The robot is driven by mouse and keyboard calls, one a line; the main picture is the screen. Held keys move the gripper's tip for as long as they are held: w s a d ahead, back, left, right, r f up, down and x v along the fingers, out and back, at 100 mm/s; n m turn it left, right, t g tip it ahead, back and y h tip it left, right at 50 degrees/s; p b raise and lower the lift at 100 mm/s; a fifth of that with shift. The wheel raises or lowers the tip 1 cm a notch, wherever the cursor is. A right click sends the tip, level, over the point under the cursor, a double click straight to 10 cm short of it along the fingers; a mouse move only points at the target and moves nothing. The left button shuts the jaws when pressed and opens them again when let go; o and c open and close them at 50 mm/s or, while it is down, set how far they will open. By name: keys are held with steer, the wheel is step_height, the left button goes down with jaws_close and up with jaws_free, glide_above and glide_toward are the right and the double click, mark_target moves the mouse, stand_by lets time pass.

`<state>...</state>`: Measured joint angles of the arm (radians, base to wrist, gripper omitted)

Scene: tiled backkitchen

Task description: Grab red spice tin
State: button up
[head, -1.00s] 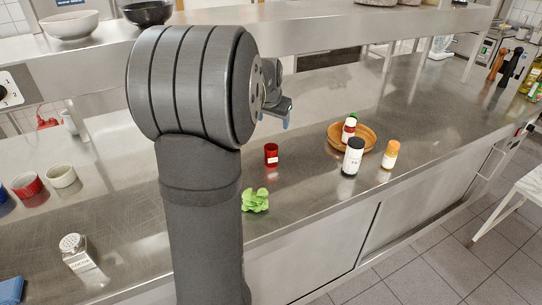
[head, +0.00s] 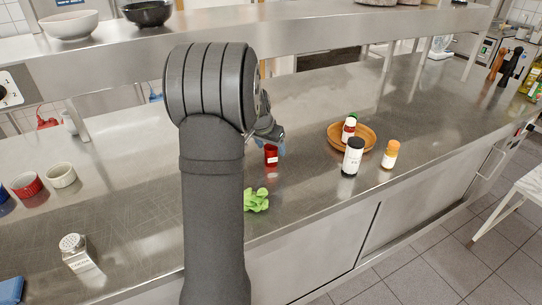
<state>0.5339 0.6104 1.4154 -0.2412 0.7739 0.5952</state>
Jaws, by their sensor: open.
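The red spice tin (head: 271,156) stands upright on the steel counter, a small red cylinder with a pale label, near the middle of the head view. My gripper (head: 276,147) is right at the tin's top in the picture, with its bluish fingertips overlapping the upper part of the tin. It is open. I cannot tell whether the fingers are around the tin or only above or in front of it. My arm hides part of the counter to the left.
Green lettuce (head: 256,199) lies in front of the tin. A shelf (head: 330,30) runs above the counter's back.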

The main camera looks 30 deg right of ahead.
mark_target(272, 154)
steer(key=shift+w+x, duration=0.15)
steer(key=shift+x, duration=1.25)
steer(key=shift+w+x, duration=0.15)
steer(key=shift+x, duration=1.2)
steer(key=shift+a, duration=0.15)
steer(key=c, duration=1.1)
